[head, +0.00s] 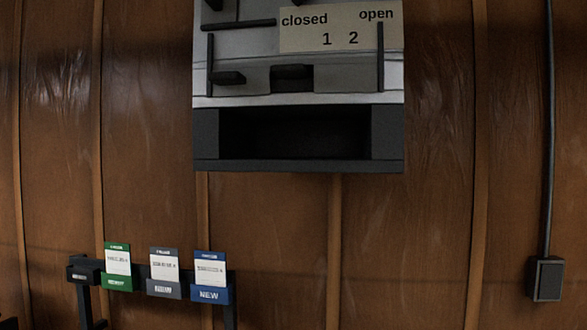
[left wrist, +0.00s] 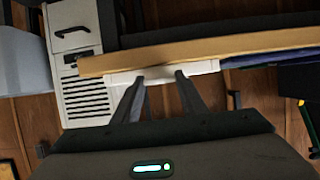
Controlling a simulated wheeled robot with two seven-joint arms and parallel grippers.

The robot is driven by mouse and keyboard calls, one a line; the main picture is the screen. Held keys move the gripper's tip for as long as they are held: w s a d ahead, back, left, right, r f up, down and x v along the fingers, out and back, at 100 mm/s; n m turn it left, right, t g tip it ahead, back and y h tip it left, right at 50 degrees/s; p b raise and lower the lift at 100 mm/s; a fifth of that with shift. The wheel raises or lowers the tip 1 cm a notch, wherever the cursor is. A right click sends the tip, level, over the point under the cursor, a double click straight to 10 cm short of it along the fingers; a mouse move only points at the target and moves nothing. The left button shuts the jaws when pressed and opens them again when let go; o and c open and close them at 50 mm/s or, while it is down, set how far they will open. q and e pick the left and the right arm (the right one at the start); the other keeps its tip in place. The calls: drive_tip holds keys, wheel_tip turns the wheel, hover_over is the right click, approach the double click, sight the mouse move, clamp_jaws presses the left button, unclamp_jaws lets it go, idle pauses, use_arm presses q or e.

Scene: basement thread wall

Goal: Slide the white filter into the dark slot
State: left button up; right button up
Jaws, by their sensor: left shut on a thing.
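In the head view a dark slot (head: 295,133) opens in the lower front of a grey wall unit (head: 240,75); it looks empty. In the left wrist view my left gripper (left wrist: 162,73) is shut on a thin white piece, which seems to be the white filter (left wrist: 205,68). Only a narrow white strip of it shows, and the fingertips cover part of it. A long tan bar (left wrist: 250,44) runs just beyond the strip; I cannot tell whether they are joined. Neither gripper shows in the head view, and my right gripper is not seen.
A sign (head: 340,27) reads closed 1, open 2 above the slot. A low rack holds green (head: 117,267), grey (head: 164,272) and blue "NEW" (head: 210,276) cards. A black box (head: 545,278) with a conduit is at right. A vented white cabinet (left wrist: 85,97) shows in the wrist view.

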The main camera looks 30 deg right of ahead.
use_arm(q)
drive_tip(key=shift+r, duration=0.1)
drive_tip(key=s+a+r+m+g+h, duration=0.1)
drive_tip(key=s+a+r, duration=0.1)
drive_tip(key=r, duration=0.8)
drive_tip(key=s+a+r+m+g+h, duration=0.1)
drive_tip(key=s+r, duration=0.4)
drive_tip(key=r, duration=0.5)
drive_tip(key=shift+s+a+m+g+h, duration=0.2)
drive_tip(key=shift+a+m+g+h, duration=0.2)
drive_tip(key=shift+a+m+g, duration=0.15)
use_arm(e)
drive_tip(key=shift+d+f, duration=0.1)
use_arm(q)
drive_tip(key=shift+d+t, duration=0.1)
drive_tip(key=shift+t, duration=0.15)
